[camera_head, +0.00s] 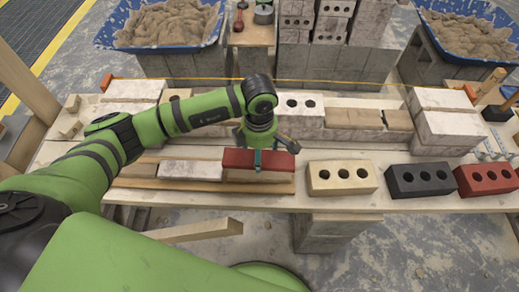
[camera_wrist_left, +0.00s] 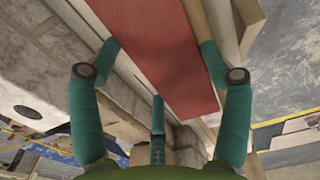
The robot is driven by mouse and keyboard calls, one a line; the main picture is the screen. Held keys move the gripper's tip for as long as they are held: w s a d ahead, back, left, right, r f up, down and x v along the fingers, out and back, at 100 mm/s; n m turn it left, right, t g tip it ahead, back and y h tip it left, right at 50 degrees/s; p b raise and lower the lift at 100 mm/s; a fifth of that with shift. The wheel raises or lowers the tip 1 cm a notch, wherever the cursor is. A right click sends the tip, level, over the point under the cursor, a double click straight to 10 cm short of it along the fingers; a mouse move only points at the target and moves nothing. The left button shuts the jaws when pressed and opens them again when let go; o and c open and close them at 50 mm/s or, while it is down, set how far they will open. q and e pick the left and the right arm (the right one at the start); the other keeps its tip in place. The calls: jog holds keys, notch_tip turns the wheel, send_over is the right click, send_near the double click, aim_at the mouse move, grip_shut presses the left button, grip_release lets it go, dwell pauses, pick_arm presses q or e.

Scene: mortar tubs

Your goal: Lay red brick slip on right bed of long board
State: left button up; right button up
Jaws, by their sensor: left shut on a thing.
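The red brick slip (camera_head: 236,158) is at the right end of the long board (camera_head: 200,186), over its right bed. My left gripper (camera_head: 258,161) is shut on the slip from above, with one teal finger in front of its near face. I cannot tell whether the red slip touches the bed. My right gripper is not seen.
A cream brick (camera_head: 342,177), a black brick (camera_head: 419,180) and a red holed brick (camera_head: 487,178) stand right of the board. A brick row (camera_head: 350,118) runs behind. Blue mortar tubs (camera_head: 165,25) (camera_head: 470,35) stand at the back. The table's front edge is close.

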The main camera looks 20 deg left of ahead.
pick_arm(q)
jog(key=shift+f, duration=0.2)
jog(key=shift+f+b, duration=0.75)
jog(key=shift+f, duration=0.2)
jog(key=shift+f+b, duration=1.2)
jog(key=shift+f, duration=0.65)
jog(key=shift+w, duration=0.1)
jog(key=shift+f, duration=0.15)
jog(key=shift+f+b, duration=0.3)
jog(key=shift+b, duration=0.05)
jog(key=o, duration=1.5)
